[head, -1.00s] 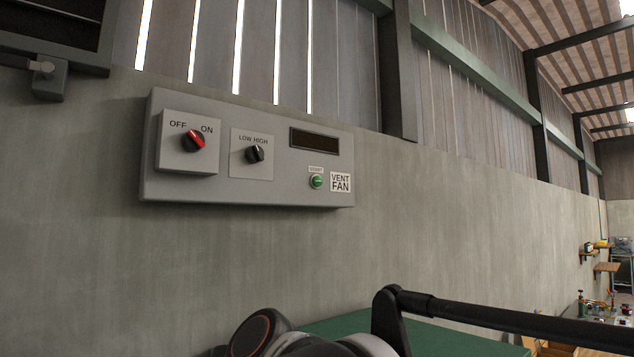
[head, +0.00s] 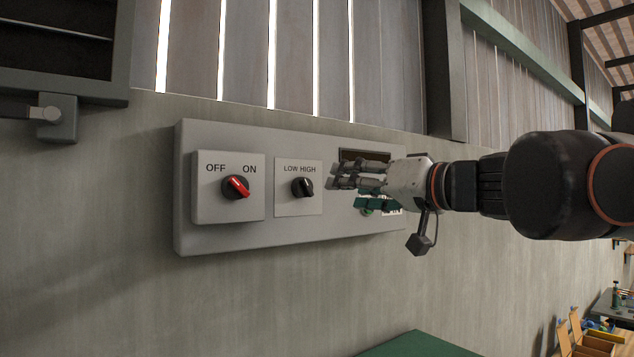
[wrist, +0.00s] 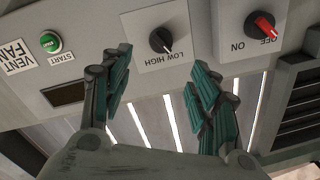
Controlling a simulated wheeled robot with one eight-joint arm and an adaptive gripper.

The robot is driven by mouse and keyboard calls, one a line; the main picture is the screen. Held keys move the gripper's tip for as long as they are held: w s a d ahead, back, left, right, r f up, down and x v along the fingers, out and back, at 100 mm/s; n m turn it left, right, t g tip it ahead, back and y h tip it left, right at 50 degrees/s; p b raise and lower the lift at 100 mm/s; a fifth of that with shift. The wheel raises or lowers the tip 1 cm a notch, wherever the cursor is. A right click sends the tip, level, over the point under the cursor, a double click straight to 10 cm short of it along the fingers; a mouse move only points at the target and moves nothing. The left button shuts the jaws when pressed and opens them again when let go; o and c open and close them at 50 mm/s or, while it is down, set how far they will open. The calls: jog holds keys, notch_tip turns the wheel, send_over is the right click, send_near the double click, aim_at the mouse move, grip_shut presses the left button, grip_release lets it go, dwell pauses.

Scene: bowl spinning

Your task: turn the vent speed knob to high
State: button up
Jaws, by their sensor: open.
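The vent speed knob (head: 303,187) is a small black dial on a square plate marked LOW and HIGH on the grey vent fan panel (head: 290,237). In the wrist view the knob (wrist: 161,39) appears upside down, and its white mark leans to the LOW side. My gripper (head: 347,182) is open and empty to the right of the knob in the head view, in front of the panel's right part. In the wrist view its green-padded fingers (wrist: 158,72) are spread, with the knob beyond the gap between them. They appear apart from it.
The red OFF/ON knob (head: 236,187) sits on a raised box left of the speed knob. My gripper partly covers the dark display (head: 364,156) and the START button, whose green button (wrist: 50,42) shows in the wrist view. A louvre frame (head: 62,50) stands upper left.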

aim_at(310, 187)
jog(key=p+x, duration=0.2)
jog(key=x, duration=1)
jog(key=shift+w+a+f, duration=0.1)
jog(key=shift+w, duration=0.05)
jog(key=c, duration=1.1)
